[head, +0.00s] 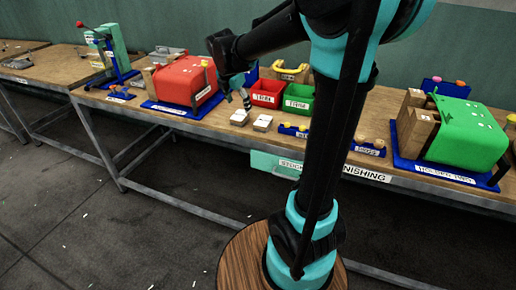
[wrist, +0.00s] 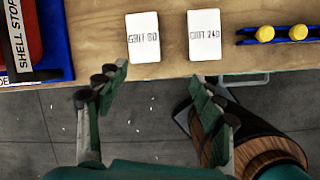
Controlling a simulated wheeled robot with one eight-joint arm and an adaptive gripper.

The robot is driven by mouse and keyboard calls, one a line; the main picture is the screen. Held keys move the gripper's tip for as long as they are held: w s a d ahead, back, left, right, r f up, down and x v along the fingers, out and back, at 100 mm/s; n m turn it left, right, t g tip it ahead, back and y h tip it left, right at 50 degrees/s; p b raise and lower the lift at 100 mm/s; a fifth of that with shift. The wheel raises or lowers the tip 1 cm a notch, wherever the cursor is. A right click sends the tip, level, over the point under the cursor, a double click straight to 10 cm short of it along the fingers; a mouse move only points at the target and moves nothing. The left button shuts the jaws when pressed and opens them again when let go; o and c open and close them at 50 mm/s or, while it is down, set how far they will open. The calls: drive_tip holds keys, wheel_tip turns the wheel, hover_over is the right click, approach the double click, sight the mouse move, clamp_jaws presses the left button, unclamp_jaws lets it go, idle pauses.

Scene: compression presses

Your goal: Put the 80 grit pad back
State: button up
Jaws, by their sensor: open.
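The 80 grit pad (wrist: 143,37) is a white block labelled "GRIT 80" lying flat on the wooden bench. It also shows in the head view (head: 240,117), left of the similar 240 grit pad (head: 263,123). The 240 grit pad shows in the wrist view (wrist: 206,35), with a small gap between the two. My gripper (wrist: 160,84) is open and empty, fingers spread. In the wrist view its fingertips lie below the pads, over the bench's front edge. In the head view my gripper (head: 238,92) is above and behind the pads.
A red press (head: 185,80) on a blue base stands left of the pads. A red bin (head: 267,93) and a green bin (head: 298,98) stand behind them. A blue holder with yellow knobs (head: 293,129) is to the right. A green press (head: 465,135) stands farther right.

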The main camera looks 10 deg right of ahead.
drive_tip(key=s+d+f+m+y, duration=0.1)
drive_tip(key=s+d+f+m, duration=0.1)
drive_tip(key=s+f+m, duration=0.6)
drive_tip(key=s+d+f+m+y, duration=0.1)
drive_tip(key=s+d+f+m, duration=0.2)
drive_tip(key=s+f+m, duration=0.5)
drive_tip(key=s+m, duration=0.7)
drive_tip(key=m, duration=0.2)
drive_tip(key=shift+s+d+t, duration=0.2)
drive_tip(key=shift+s+t, duration=0.05)
drive_tip(key=shift+t, duration=0.05)
